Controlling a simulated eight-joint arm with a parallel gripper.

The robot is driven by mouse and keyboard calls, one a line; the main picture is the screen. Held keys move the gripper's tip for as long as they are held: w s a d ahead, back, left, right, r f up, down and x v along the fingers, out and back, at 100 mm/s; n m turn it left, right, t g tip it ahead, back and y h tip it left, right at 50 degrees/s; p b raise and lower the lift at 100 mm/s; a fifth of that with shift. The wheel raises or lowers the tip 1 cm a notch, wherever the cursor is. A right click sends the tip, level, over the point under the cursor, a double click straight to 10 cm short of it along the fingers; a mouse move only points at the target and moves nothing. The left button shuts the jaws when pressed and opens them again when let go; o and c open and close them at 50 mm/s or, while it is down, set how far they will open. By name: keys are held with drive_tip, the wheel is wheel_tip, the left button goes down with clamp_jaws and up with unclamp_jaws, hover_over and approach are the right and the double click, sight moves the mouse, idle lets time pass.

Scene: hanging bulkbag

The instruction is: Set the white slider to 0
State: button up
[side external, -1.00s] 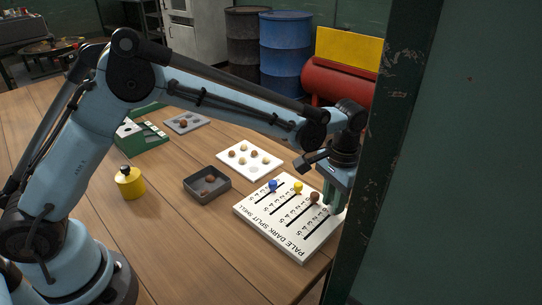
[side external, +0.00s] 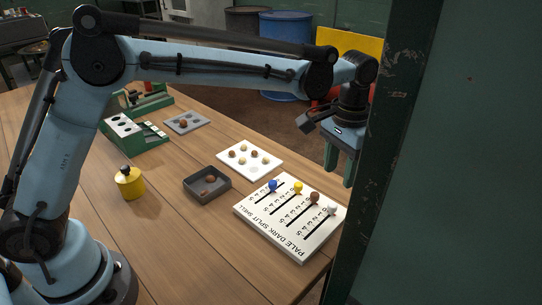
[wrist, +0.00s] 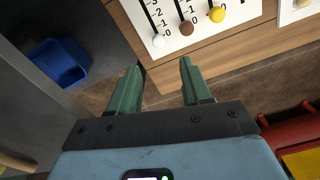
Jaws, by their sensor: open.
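The slider board (side external: 262,224) lies on the table with blue (side external: 272,185), yellow (side external: 298,188), brown (side external: 314,197) and white knobs in separate slots. The white slider (side external: 331,209) is at the far end of its slot; in the wrist view the white knob (wrist: 158,41) sits beside the 0 mark at the slot's end. My gripper (side external: 339,174) is open and empty, raised above and beyond the board's edge, clear of the knob. In the wrist view its two green fingers (wrist: 162,68) are apart, with the white knob just ahead of them.
A dark green post (side external: 385,150) stands close to my gripper on the right of the side view. A white tray (side external: 250,174) with several balls and a dark box (side external: 207,198) lie left of the board. A blue bin (wrist: 62,62) is on the floor.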

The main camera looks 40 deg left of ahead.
drive_tip(key=shift+r, duration=1.9)
drive_tip(key=s+a+r+n+t, duration=0.1)
drive_tip(key=s+a+r+t, duration=0.25)
drive_tip(key=s+a, duration=0.55)
drive_tip(key=s+a+f+n+t, duration=0.2)
drive_tip(key=s+a+f, duration=0.3)
drive_tip(key=s+a, duration=0.3)
drive_tip(key=shift+a+t, duration=0.85)
